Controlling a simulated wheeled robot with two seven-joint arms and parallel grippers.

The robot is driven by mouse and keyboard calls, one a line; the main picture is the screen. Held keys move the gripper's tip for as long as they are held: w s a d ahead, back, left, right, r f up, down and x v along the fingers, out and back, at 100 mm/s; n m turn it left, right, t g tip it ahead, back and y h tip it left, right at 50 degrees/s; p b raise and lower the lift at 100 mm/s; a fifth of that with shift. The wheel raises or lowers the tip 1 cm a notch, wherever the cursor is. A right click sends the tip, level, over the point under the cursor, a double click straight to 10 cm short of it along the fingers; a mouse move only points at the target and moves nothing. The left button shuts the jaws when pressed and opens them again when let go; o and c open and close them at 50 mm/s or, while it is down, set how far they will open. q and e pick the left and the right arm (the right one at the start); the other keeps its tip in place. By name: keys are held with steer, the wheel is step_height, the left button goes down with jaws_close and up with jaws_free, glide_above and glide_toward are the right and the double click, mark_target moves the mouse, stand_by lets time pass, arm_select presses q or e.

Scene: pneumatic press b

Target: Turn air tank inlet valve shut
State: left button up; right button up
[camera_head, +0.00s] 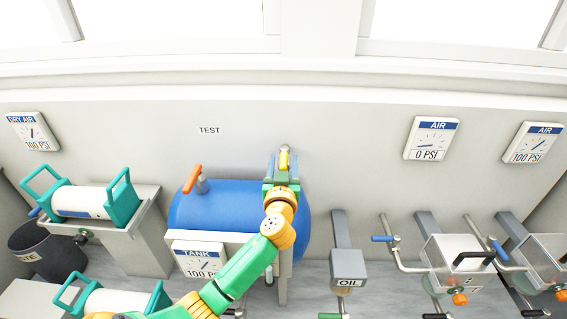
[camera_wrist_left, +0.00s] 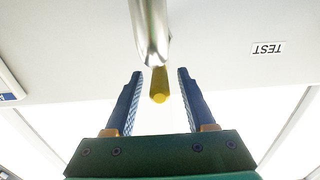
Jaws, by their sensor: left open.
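The blue air tank (camera_head: 222,205) stands against the wall, with an orange valve handle (camera_head: 192,179) on its upper left. A metal pipe fitting with a yellow valve handle (camera_head: 284,160) is at the tank's upper right. My left gripper (camera_head: 283,163) is at this yellow handle. In the left wrist view, the yellow handle (camera_wrist_left: 159,84) points toward the camera from the metal pipe (camera_wrist_left: 149,30). It lies between the open fingers of my left gripper (camera_wrist_left: 155,88), with a visible gap on both sides. My right gripper is not in view.
A TANK gauge (camera_head: 198,259) is at the tank's front. White cylinders with teal ends (camera_head: 90,201) are at left, near a dark bin (camera_head: 45,250). The OIL unit (camera_head: 347,262) and metal boxes (camera_head: 455,262) with handles stand at right. Wall gauges (camera_head: 431,139) hang above.

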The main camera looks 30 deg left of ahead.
arm_select(q)
jaws_close()
stand_by(1.4)
